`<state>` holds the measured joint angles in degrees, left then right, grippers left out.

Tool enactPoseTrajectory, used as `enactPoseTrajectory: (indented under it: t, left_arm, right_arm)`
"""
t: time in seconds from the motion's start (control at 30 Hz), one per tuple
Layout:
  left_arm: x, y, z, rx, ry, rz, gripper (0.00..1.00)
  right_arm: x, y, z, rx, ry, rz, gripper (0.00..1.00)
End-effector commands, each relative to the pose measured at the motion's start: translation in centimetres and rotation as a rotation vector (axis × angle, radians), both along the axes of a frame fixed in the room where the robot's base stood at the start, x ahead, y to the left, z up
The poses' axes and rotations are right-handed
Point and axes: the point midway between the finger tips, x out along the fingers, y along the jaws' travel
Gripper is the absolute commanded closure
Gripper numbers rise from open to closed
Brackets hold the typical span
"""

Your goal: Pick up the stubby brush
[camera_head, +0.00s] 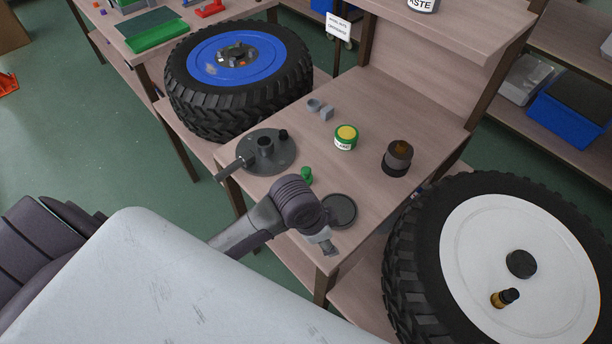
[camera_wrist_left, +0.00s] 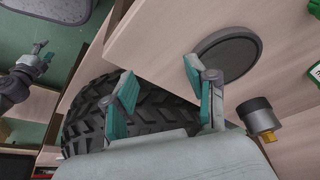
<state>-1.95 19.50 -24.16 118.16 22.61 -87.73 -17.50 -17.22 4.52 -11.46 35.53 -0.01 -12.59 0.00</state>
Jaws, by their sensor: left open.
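A short dark grey cylinder with a brown-gold top, which looks like the stubby brush (camera_head: 397,160), stands upright on the wooden table, right of the green tin. The brush (camera_wrist_left: 258,114) also shows at the right of the left wrist view, its gold end pointing down in the picture. My left gripper (camera_head: 327,247) is at the table's front edge, beside the dark round disc (camera_head: 339,210) and apart from the brush. In the left wrist view its two teal-padded fingers (camera_wrist_left: 162,95) are spread and empty. My right gripper (camera_wrist_left: 40,56) shows small there, over the floor.
A green tin (camera_head: 346,138), a small green piece (camera_head: 306,176), grey small parts (camera_head: 320,108) and a grey flanged part (camera_head: 268,152) share the tabletop. A white-hubbed wheel (camera_head: 470,240) stands at the right, a blue-hubbed wheel (camera_head: 205,65) at the back left. A shelf (camera_head: 450,30) rises behind.

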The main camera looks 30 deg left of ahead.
Motion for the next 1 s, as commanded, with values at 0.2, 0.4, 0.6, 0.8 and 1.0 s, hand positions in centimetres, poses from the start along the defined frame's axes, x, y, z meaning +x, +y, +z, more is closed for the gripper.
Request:
enactPoseTrajectory:
  t: [0.2, 0.4, 0.6, 0.8, 1.0]
  left_arm:
    - [6.3, 1.7, 3.1, 0.137, 0.001, -0.385, 0.43]
    - [11.1, 7.2, 7.4, 0.270, 0.064, -0.608, 0.43]
    - [13.6, 12.2, 11.9, 0.325, 0.122, -0.700, 0.43]
    - [14.2, 14.1, 13.3, 0.331, 0.144, -0.723, 0.43]
    - [14.2, 14.1, 9.9, 0.330, 0.149, -0.726, 0.43]
  right_arm:
    - [0.0, 0.6, -0.1, 0.007, 0.000, 0.000, 0.48]
    - [0.1, 0.5, -0.1, 0.006, -0.002, 0.001, 0.48]
    - [0.1, 0.1, -0.1, 0.001, -0.002, 0.001, 0.48]
    - [0.1, -0.2, -0.1, -0.002, -0.001, 0.001, 0.48]
    - [0.1, -0.3, 0.4, -0.003, -0.001, 0.000, 0.48]
